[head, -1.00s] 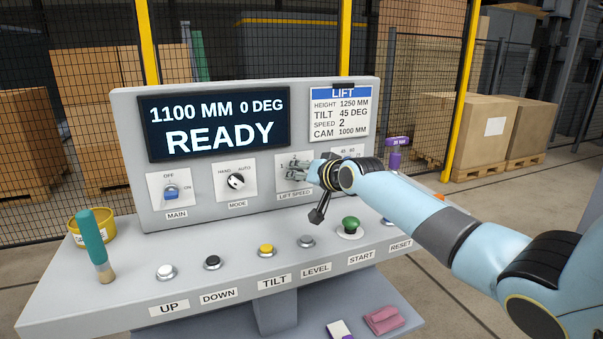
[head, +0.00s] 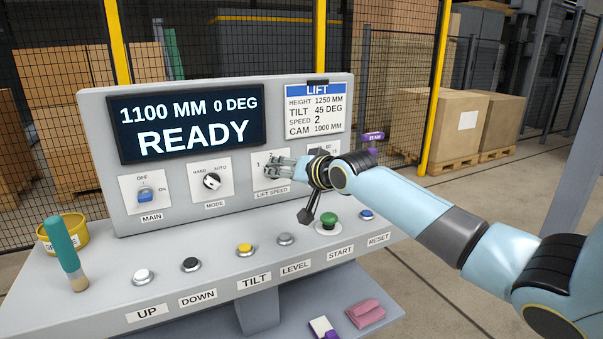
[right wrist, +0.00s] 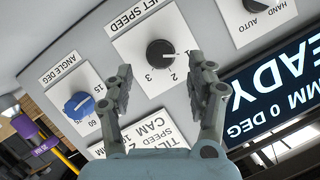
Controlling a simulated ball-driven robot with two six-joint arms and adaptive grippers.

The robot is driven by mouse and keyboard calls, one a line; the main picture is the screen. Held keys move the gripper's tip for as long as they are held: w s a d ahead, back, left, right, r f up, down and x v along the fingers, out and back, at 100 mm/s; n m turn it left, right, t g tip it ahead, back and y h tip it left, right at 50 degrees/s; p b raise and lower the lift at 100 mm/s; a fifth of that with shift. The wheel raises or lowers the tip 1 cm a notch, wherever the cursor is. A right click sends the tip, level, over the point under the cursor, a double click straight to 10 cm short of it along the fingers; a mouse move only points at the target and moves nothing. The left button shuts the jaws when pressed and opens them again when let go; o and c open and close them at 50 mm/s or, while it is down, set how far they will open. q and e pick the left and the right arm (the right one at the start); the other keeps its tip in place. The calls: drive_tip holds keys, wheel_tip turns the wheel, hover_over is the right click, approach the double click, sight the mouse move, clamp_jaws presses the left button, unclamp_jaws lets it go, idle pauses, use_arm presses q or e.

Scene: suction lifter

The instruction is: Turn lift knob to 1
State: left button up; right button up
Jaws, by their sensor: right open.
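The black lift speed knob (right wrist: 160,53) sits on a white plate (right wrist: 135,45) marked 1, 2 and 3. In the right wrist view a pale mark shows on the knob's right side, toward the 1; its exact setting is hard to tell. My right gripper (right wrist: 166,72) is open, its fingers spread on either side of the line to the knob and apart from it. In the head view my right gripper (head: 275,167) is in front of the lift speed plate (head: 260,182) and hides the knob. My left gripper is not in view.
The blue angle knob (right wrist: 80,105) is beside the lift speed plate. The mode knob (head: 212,181) and blue main switch (head: 144,195) are further left. The display (head: 187,123) reads READY, and the card (head: 315,108) lists speed 2. Push buttons line the shelf below.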

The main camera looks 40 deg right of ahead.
drive_tip(key=v, duration=0.8)
